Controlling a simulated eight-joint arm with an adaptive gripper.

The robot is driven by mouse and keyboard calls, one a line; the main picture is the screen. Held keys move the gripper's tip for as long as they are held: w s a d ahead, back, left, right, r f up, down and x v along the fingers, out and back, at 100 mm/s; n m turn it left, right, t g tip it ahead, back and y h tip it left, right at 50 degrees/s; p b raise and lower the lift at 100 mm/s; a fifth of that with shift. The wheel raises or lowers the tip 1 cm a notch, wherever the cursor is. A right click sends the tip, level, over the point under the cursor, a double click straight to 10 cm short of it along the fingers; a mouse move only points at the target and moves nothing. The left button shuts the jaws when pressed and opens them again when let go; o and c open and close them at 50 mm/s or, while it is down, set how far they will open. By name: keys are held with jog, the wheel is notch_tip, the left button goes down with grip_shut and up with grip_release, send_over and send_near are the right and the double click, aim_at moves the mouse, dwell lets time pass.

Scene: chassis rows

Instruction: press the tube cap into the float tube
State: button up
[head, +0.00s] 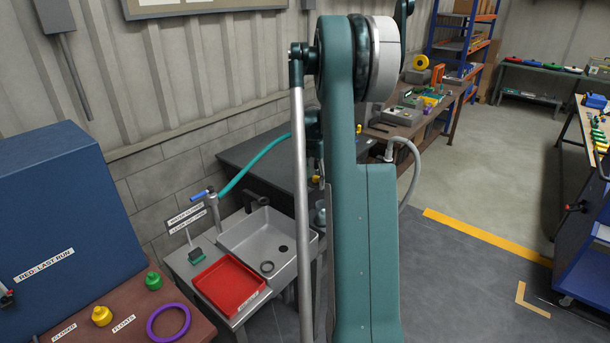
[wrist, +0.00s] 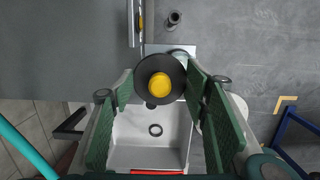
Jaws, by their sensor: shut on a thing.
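In the wrist view my gripper (wrist: 160,78) has its green pads shut on a black round piece (wrist: 175,67) with a yellow centre, seen end-on. This may be the tube cap or a float part; I cannot tell which. Beyond it lies the edge of a dark grey bench (wrist: 70,50). A dark upright tube-like piece (wrist: 174,18) stands past the bench edge; I cannot tell if it is the float tube. In the head view my arm hides my gripper and what it holds.

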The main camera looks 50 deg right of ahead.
jog(key=s, duration=0.2)
jog(key=s+f+b, duration=0.1)
jog(key=s, duration=0.1)
jog(key=shift+s+a+f, duration=0.1)
jog(key=shift+s+a, duration=0.05)
jog(key=shift+s, duration=0.2)
jog(key=shift+f, duration=0.2)
jog(key=shift+f+b, duration=0.95)
jog(key=shift+f, duration=1.1)
jog(key=shift+f+b, duration=0.85)
jog(key=shift+f, duration=0.55)
jog(key=o, duration=1)
jog(key=shift+a+r, duration=0.25)
jog(key=shift+r, duration=1.7)
jog(key=shift+a+r, duration=0.25)
jog(key=shift+r, duration=1.75)
jog(key=shift+a+r, duration=0.25)
jog(key=shift+r, duration=1.7)
